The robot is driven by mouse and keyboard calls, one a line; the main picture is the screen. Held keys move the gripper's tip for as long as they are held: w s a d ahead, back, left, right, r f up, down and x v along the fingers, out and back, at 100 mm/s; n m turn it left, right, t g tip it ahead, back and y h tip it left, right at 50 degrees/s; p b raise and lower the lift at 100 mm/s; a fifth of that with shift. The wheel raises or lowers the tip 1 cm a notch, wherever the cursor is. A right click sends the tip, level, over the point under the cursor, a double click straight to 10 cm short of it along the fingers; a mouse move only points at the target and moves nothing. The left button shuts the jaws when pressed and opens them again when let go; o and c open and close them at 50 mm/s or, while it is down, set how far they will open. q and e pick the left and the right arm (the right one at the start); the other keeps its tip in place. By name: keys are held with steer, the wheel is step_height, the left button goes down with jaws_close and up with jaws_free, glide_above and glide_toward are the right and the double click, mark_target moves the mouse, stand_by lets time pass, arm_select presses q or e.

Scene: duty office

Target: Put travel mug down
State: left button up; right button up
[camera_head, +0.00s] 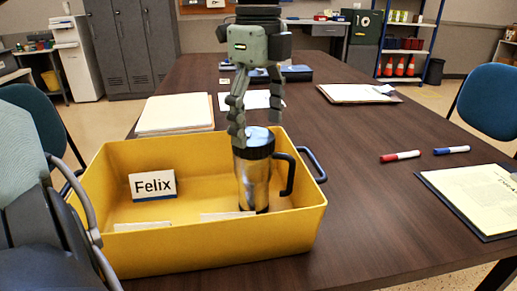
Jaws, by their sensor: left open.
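The travel mug (254,184) is silver with a black lid and a black handle on its right side. It stands upright inside the yellow bin (200,256), towards the bin's right end. My left gripper (257,131) is directly above the mug, pointing down. Its fingers are apart, with the tips at about the level of the lid; I cannot tell whether they touch it. My right gripper is not in view.
A card reading "Felix" (153,185) is inside the bin. Folders (176,114) lie behind it, with a clipboard (357,93) farther back. A red marker (399,156), a blue marker (451,150) and another clipboard (478,197) lie right. The table (350,205) is bare right of the bin.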

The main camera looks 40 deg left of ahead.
arm_select(q)
steer(key=shift+r, duration=1.5)
